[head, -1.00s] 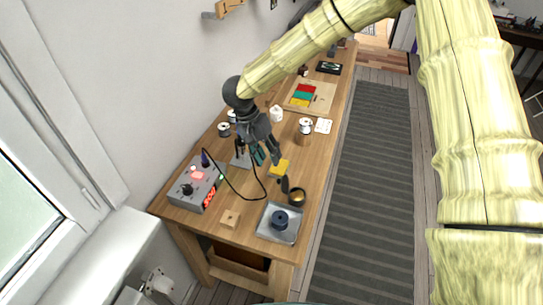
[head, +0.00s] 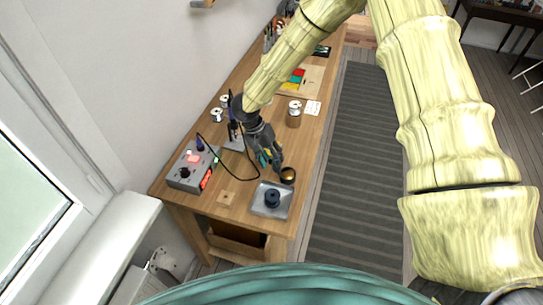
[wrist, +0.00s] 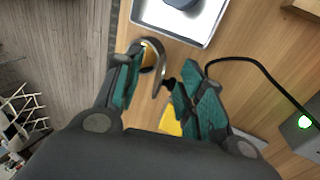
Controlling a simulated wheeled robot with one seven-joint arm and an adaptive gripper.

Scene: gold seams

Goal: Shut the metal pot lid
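The metal pot (head: 288,176) is small, round and dark with a gold inside. It stands on the workbench at the tray's far right corner, its mouth uncovered. In the wrist view the pot (wrist: 149,56) shows partly behind my left finger. Its lid (wrist: 160,75) looks like a thin curved grey piece standing up at the pot's side, with a dark knob near it. My gripper (head: 269,161) is just beyond the pot, pointing down. In the wrist view my gripper (wrist: 163,78) is open, with the lid between its fingers; I cannot tell whether they touch it.
A metal tray (head: 258,207) holding a dark blue round object (head: 272,198) stands close in front of the pot. A grey control box (head: 190,170) with a black cable lies to the left. A yellow block (wrist: 170,122) lies under my gripper. The bench's right edge is close.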

